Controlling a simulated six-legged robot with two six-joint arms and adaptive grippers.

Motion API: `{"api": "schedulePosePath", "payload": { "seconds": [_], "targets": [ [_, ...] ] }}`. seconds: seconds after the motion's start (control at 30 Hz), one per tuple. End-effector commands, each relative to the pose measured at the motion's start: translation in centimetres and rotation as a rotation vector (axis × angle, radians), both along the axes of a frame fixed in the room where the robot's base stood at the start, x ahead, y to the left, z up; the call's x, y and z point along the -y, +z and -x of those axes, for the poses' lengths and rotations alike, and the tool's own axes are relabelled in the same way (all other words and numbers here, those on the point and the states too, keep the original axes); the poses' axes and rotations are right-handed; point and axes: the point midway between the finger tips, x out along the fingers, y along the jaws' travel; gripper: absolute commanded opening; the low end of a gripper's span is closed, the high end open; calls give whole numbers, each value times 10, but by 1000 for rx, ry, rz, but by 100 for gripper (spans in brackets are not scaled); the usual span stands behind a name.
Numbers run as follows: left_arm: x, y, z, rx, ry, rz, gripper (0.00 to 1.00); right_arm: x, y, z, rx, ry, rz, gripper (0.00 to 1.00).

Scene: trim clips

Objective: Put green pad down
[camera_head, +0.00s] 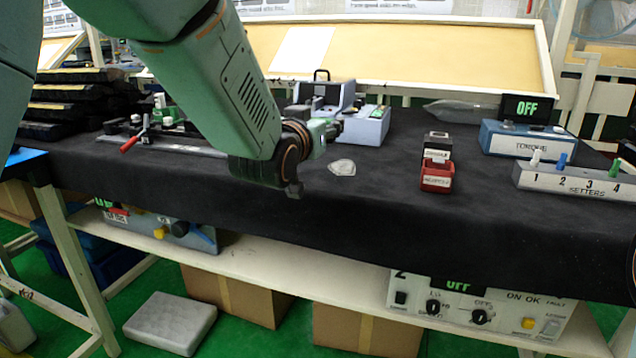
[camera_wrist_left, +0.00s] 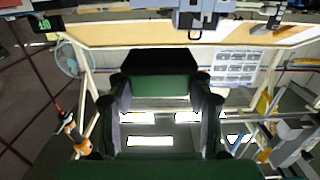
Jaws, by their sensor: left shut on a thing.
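My left gripper (camera_wrist_left: 160,105) fills the middle of the left wrist view. Its two dark fingers stand either side of a green pad (camera_wrist_left: 160,88) with a black upper part, and they are shut on it. In the head view my left arm comes in from the upper left and its wrist end is over the black-covered bench (camera_head: 385,215). There the fingers and the pad are mostly hidden behind the arm, and I cannot tell how high the pad is. A pale shield-shaped patch (camera_head: 342,167) lies on the bench just right of the wrist. My right gripper is not in view.
A red box (camera_head: 437,178) and a black box (camera_head: 437,146) stand right of centre. A blue torque unit (camera_head: 525,140) and setter block (camera_head: 575,183) are at the right. A blue-grey device (camera_head: 365,125) stands behind the wrist. The front middle is clear.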

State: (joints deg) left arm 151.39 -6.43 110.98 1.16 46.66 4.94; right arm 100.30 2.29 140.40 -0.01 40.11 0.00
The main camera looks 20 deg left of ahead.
Motion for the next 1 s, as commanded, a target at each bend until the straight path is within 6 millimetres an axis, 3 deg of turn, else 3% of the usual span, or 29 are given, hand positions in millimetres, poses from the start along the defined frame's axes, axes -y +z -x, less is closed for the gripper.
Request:
{"api": "schedulePosePath", "payload": {
  "seconds": [0.2, 0.37, 0.6, 1.0],
  "targets": [
    [1, -40, -2, -2, -1, -1, 20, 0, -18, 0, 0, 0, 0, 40],
    [1, -52, -1, -1, -1, -1, 20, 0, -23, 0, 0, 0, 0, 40],
    [1, -90, 0, -3, -1, -1, 20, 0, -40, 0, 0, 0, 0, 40],
    [0, -95, 2, 0, -1, -1, 20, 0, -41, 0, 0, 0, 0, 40]
  ]
}}
